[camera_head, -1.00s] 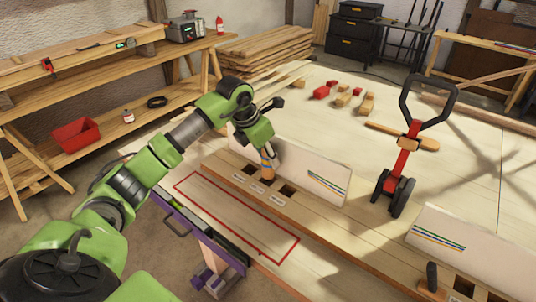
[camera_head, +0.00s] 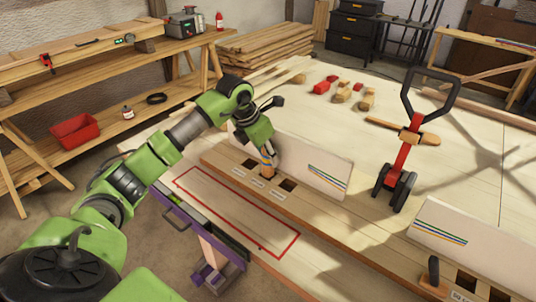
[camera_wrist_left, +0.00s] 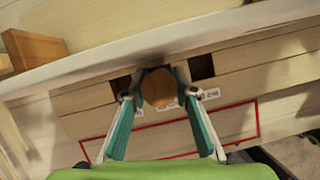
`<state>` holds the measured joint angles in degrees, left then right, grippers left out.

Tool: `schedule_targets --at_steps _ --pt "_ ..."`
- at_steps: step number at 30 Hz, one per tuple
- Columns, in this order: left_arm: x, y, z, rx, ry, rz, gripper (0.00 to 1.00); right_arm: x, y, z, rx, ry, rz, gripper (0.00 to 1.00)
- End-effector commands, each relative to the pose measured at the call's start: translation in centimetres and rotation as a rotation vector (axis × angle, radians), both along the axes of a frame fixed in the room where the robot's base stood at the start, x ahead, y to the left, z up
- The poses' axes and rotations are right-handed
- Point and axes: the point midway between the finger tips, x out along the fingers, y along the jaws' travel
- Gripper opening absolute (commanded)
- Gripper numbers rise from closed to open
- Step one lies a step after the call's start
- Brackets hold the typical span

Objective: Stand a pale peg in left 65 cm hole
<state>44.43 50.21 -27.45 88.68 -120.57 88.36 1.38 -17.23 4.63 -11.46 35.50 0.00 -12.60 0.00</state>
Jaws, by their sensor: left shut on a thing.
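My left gripper (camera_head: 268,160) is shut on a tan wooden peg (camera_head: 267,172), held upright at the row of square holes in the long board (camera_head: 330,215). In the left wrist view the peg's round end (camera_wrist_left: 160,88) sits between the fingertips (camera_wrist_left: 160,95). The peg covers the middle of the row; an open hole (camera_head: 249,164) shows to its left and another hole (camera_head: 287,184) to its right. I cannot tell whether the peg's foot is inside a hole. White labels (camera_head: 256,183) lie along the holes, too small to read surely. My right gripper is not in view.
A pale upright panel with coloured stripes (camera_head: 310,165) stands right behind the holes. A red-and-black tool (camera_head: 408,150) stands farther right. Small red and tan blocks (camera_head: 345,93) lie at the back. A red outline (camera_head: 240,210) marks bare tabletop in front.

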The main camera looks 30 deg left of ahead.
Motion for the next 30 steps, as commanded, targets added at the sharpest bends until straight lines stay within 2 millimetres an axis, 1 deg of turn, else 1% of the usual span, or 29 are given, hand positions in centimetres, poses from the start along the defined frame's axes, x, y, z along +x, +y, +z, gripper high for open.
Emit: schedule_targets --at_steps 21,22,24,30 --pt "0.0 0.0 -1.9 0.000 0.001 0.001 0.04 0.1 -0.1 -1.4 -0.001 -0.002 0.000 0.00" --pt "0.0 0.0 -1.9 0.000 0.000 0.001 0.29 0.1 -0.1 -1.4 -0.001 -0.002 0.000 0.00" --pt "0.0 0.0 -1.8 0.000 0.000 0.001 0.46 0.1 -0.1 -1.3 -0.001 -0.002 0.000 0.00" --pt "0.0 0.0 -1.8 0.000 0.000 0.000 0.46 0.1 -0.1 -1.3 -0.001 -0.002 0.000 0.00"
